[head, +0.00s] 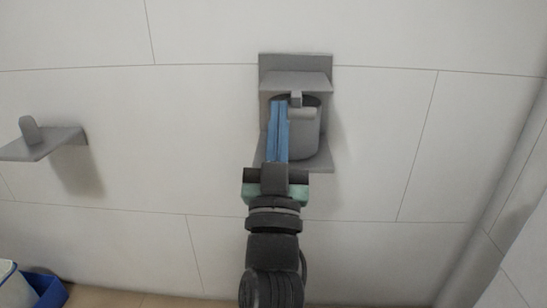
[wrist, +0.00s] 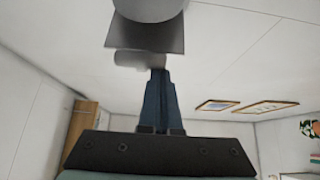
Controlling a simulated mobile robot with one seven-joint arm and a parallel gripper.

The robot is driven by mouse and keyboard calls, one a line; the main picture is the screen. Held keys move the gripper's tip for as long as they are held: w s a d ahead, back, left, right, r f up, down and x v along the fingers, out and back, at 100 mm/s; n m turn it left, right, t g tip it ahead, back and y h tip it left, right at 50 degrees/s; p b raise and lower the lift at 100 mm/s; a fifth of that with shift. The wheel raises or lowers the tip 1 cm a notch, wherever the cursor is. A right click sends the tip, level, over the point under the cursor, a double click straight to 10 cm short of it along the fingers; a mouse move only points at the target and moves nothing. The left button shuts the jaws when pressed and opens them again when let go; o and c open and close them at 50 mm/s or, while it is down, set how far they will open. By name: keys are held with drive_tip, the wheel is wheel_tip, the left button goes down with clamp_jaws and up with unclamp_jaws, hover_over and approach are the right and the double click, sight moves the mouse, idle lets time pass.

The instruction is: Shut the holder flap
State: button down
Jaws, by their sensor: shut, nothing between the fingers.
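The grey holder (head: 266,63) is fixed to the tiled wall, with a back plate and a lower shelf. Its flap (head: 297,80) juts out from the upper part, above a grey cylindrical container (head: 308,140). In the wrist view, the fingertips (wrist: 157,72) are beside the small rounded knob and below a grey plate (wrist: 150,35); contact is unclear.
A small wall shelf (head: 58,143) with an upright grey peg is at the left. A blue bin (head: 48,290) stands on the floor at lower left. The wall around the holder is clear. Framed pictures (wrist: 265,106) hang farther off.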

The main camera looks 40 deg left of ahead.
drive_tip(key=s+d+f+b, duration=0.2)
drive_tip(key=s+d, duration=0.6)
drive_tip(key=s, duration=0.5)
drive_tip(key=shift+d+f+b, duration=0.35)
drive_tip(key=shift+f, duration=0.05)
